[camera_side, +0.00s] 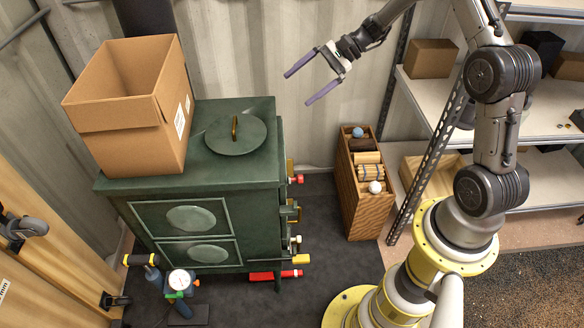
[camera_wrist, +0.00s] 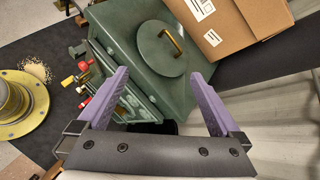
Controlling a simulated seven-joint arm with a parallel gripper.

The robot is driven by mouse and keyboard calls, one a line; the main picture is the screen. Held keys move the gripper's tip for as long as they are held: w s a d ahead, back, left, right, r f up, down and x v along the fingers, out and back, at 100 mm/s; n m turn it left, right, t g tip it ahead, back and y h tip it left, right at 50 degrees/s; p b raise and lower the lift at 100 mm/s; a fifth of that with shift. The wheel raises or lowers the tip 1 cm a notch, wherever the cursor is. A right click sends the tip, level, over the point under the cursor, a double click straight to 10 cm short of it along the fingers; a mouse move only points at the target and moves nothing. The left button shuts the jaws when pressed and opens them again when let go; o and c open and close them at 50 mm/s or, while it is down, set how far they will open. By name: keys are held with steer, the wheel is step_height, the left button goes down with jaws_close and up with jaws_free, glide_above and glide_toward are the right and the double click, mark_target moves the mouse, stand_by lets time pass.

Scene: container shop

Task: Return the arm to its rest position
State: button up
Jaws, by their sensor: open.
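My gripper (camera_side: 312,76) is open and empty, with purple fingers spread wide. In the side view it hangs in the air at the upper middle, right of and above the green cabinet (camera_side: 190,212). In the wrist view my gripper (camera_wrist: 163,97) shows both fingers apart with nothing between them touching either one. The green cabinet (camera_wrist: 130,50) lies beyond the fingertips in that view. My arm rises from its yellow base at the right of the side view.
An open cardboard box (camera_side: 130,140) and a round lid (camera_side: 236,134) with a brass handle sit on the cabinet. A narrow wooden crate (camera_side: 366,212) with rolls stands on the floor. Shelves (camera_side: 540,118) stand behind my arm. Air around my gripper is clear.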

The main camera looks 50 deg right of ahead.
steer(key=s+d+f+m+t, duration=0.1)
steer(key=d+f+m, duration=0.2)
steer(key=d+f, duration=0.3)
steer(key=d+f+m+t, duration=0.1)
steer(key=d+f+m, duration=0.2)
steer(key=f, duration=0.5)
steer(key=s+d+f+m+t, duration=0.1)
steer(key=s+d+f+m, duration=0.1)
steer(key=s+f, duration=0.35)
steer(key=s+d+f+m+t, duration=0.1)
steer(key=s+d+f+m, duration=0.15)
steer(key=f, duration=0.55)
steer(key=x, duration=1)
steer(key=shift+a+r, duration=0.25)
steer(key=shift+a, duration=0.05)
